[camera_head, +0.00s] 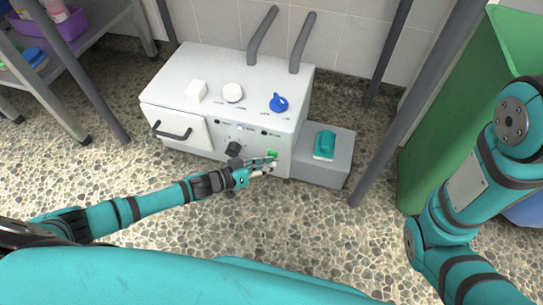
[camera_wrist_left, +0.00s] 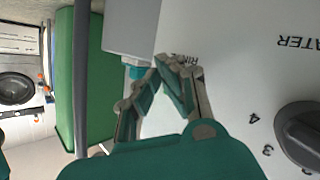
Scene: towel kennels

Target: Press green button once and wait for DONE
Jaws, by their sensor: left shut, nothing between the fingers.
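A white machine (camera_head: 185,85) stands on the pebbled floor. The green button (camera_head: 272,154) is low on the right of its front face. My left gripper (camera_head: 272,166) is shut and empty, with its fingertips right by the button; I cannot tell whether they touch it. In the left wrist view the closed fingertips (camera_wrist_left: 167,66) are close to the white panel, over a partly hidden label, and the button is hidden. A row of small indicators (camera_head: 243,127) runs along the upper front; their lettering is too small to read. My right gripper is out of view.
A dark dial (camera_head: 233,148) sits left of the button. A grey box (camera_head: 322,172) with a teal item (camera_head: 325,144) and a green bin (camera_head: 430,120) stand right.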

